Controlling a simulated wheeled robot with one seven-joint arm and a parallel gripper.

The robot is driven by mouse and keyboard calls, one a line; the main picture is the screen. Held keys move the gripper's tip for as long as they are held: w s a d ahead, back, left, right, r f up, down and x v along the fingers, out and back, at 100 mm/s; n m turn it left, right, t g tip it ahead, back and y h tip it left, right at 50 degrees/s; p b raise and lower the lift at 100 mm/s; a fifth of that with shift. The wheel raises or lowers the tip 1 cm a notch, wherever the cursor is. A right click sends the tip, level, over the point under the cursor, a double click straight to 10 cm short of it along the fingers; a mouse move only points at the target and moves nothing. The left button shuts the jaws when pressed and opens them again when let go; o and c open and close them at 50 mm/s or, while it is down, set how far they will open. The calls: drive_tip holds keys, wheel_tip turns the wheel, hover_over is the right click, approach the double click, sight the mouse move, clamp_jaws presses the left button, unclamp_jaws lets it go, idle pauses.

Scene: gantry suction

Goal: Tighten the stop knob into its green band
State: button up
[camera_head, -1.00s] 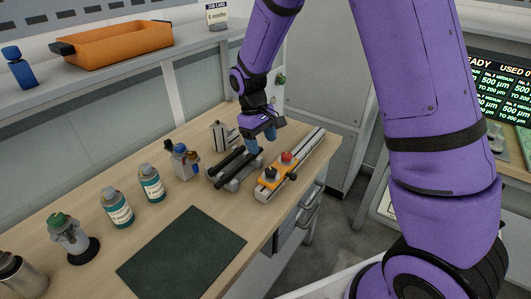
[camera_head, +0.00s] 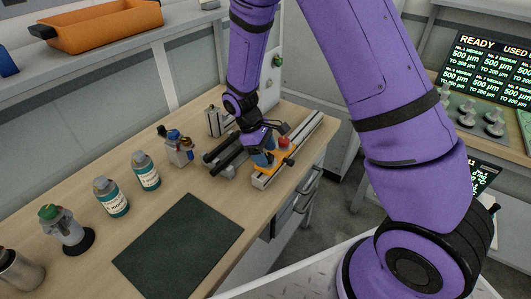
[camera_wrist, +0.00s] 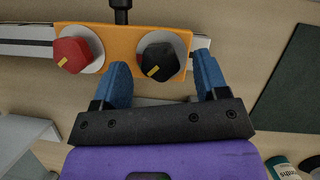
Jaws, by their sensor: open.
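An orange plate (camera_head: 262,172) sits on a pale rail and carries a red knob (camera_head: 284,141) and a black knob. In the wrist view the orange plate (camera_wrist: 118,36) holds the red knob (camera_wrist: 73,56) at left and the black knob (camera_wrist: 158,60) at right. Each has a yellow mark and a pale disc behind it. My gripper (camera_wrist: 163,68) is open, its blue fingertips at either side of the black knob. Gaps show between knob and fingers. In the head view my gripper (camera_head: 262,157) hides the black knob. I see no green band in either view.
A dark device with rods (camera_head: 225,157) stands close left of my gripper. A black post (camera_wrist: 121,12) sticks out from the plate's far edge.

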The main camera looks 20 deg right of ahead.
drive_tip(key=shift+s+d+f, duration=0.1)
drive_tip(key=shift+f, duration=0.15)
drive_tip(key=c, duration=0.9)
drive_tip(key=shift+m+g, duration=0.3)
drive_tip(key=shift+m, duration=0.8)
drive_tip(key=o, duration=0.9)
